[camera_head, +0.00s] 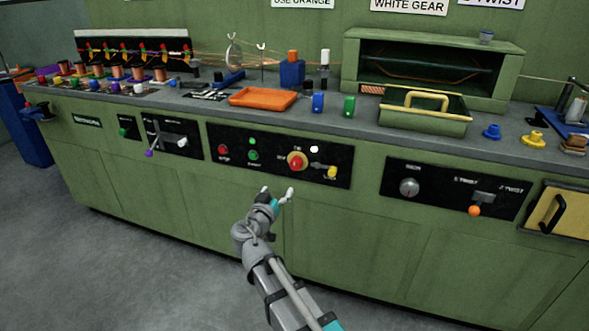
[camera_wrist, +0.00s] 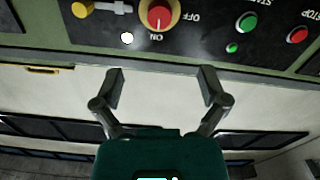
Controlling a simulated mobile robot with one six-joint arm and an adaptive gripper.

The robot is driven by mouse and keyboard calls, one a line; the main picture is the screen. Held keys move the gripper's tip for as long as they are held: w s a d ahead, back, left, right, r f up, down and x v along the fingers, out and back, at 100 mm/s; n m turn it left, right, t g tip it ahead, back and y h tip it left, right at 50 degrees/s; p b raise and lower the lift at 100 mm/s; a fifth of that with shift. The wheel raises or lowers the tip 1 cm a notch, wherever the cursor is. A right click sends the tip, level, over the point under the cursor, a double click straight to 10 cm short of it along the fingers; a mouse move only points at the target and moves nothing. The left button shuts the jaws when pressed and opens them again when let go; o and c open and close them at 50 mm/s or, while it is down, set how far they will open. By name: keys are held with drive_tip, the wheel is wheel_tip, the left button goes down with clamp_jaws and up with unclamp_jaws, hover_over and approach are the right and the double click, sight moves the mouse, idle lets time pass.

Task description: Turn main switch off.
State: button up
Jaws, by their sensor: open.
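The main switch (camera_head: 297,160) is a red round knob on a yellow plate, set in the black control panel on the green bench front. In the wrist view, which is upside down, the red knob (camera_wrist: 159,16) shows at the top between ON and OFF labels. A pale mark on it seems to point to ON. A white lamp (camera_head: 314,149) beside it looks lit; it also shows in the wrist view (camera_wrist: 127,38). My gripper (camera_head: 277,192) is open and empty, in front of the bench and below the panel. It is apart from the knob.
Green START (camera_head: 252,141) and red STOP (camera_head: 223,149) buttons are left of the switch. A yellow-ended part (camera_head: 332,172) sits to its right. Further panels carry a purple-tipped lever (camera_head: 149,153) and an orange-knobbed lever (camera_head: 474,210). The floor before the bench is clear.

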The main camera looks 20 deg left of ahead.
sight(294, 166)
drive_tip(key=w, duration=1.4)
drive_tip(key=shift+s, duration=0.1)
drive_tip(key=c, duration=1.1)
drive_tip(key=shift+c, duration=0.2)
